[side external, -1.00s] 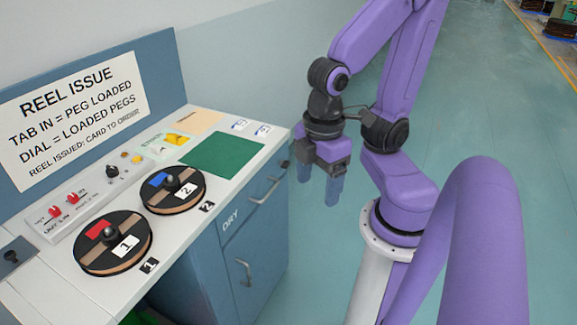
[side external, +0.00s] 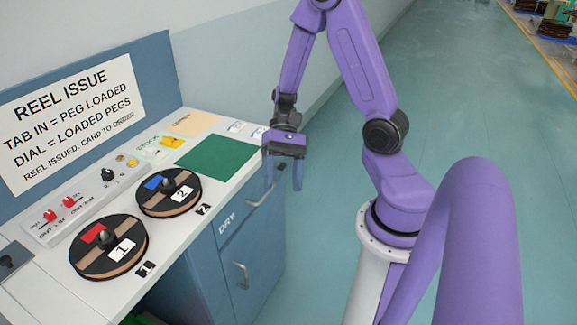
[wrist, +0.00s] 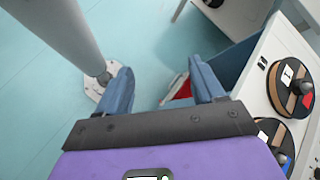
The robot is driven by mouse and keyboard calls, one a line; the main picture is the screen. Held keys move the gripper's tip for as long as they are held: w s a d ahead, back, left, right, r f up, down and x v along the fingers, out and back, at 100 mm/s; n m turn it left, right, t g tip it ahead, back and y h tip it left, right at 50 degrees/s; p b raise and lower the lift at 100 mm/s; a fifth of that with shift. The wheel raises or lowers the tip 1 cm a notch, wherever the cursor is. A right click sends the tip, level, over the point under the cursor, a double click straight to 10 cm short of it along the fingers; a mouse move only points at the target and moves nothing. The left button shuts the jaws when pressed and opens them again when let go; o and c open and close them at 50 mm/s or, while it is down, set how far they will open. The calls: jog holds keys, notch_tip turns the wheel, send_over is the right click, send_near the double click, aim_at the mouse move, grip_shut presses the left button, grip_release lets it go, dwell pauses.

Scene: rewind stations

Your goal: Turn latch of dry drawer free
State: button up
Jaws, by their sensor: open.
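The dry drawer (side external: 232,222) is the blue front marked DRY below the white counter, with a grey bar handle (side external: 262,192); it looks shut.
Reel 1 (side external: 88,262) and reel 2 (side external: 152,205) lie on the counter (side external: 165,240). A green mat (side external: 217,157) lies near its right end. A lower front with a handle (side external: 242,274) is under the drawer. The floor (side external: 325,225) to the right is clear.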

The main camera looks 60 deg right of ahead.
jog(key=w+d+f+m+t+y, duration=0.1)
jog(key=w+d+f+m+t, duration=0.2)
jog(key=d+m+t, duration=0.35)
jog(key=w+d+f+m+t+y, duration=0.1)
jog(key=w+d+f+m+t, duration=0.2)
jog(key=d+m+t, duration=0.35)
jog(key=s+d+f+m+t+h, duration=0.3)
jog(key=d+f+m+h, duration=0.1)
jog(key=d+m, duration=0.55)
jog(key=m+t+h, duration=0.2)
jog(key=m+h, duration=0.4)
jog(key=h, duration=0.1)
send_near(283, 165)
jog(key=x, duration=0.7)
jog(key=shift+w+f, duration=0.1)
jog(key=shift+w, duration=0.2)
jog(key=c, duration=1.1)
